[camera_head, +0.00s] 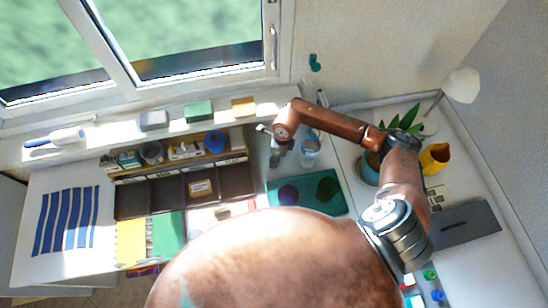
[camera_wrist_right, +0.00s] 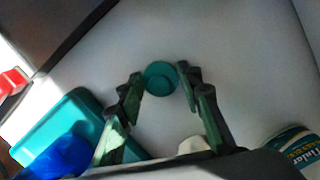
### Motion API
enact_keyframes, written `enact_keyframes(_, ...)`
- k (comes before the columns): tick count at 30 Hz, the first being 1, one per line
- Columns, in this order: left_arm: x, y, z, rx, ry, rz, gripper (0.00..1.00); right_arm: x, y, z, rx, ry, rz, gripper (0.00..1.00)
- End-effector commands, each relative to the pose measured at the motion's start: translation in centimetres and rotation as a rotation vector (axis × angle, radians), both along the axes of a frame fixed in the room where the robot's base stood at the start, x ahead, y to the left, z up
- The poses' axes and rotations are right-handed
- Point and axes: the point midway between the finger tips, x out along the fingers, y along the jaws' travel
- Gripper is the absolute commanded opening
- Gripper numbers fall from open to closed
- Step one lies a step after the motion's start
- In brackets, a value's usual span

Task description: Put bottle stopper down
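The bottle stopper (camera_wrist_right: 160,77) is a round teal piece with a smaller raised circle, seen in the right wrist view. My right gripper (camera_wrist_right: 162,80) has its two fingertips on either side of it, seemingly touching its edges. A plain pale surface lies behind it; I cannot tell whether the stopper touches that surface. In the head view my right gripper (camera_head: 274,156) points down beside a clear jar (camera_head: 310,150), and the stopper cannot be made out there. My left gripper is not in view.
A teal tray (camera_head: 334,205) with round dark discs lies in front of the gripper. A divided shelf (camera_head: 236,180) stands to the left. A potted plant (camera_head: 369,170) and yellow jug (camera_head: 434,158) stand to the right. A labelled container (camera_wrist_right: 292,150) shows at the lower right.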

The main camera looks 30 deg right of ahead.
Motion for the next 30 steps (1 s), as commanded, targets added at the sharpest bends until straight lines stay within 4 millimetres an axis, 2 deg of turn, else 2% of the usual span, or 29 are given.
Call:
enact_keyframes(6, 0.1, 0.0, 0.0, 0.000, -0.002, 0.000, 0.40, 0.0, 0.0, 0.0, 0.000, 0.000, 0.000, 0.48)
enact_keyframes(14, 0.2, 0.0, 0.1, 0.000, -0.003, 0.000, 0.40, 0.0, 0.0, 0.1, 0.000, 0.000, 0.000, 0.48)
enact_keyframes(17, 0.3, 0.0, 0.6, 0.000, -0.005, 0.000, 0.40, 0.0, 0.0, 0.8, -0.001, -0.001, 0.000, 0.48)
enact_keyframes(20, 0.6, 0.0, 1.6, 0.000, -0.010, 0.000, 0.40, -0.1, -0.2, 2.4, 0.000, -0.002, 0.000, 0.48)
enact_keyframes(30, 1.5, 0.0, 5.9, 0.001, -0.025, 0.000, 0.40, -0.8, -1.1, 9.3, -0.002, -0.002, 0.000, 0.48)
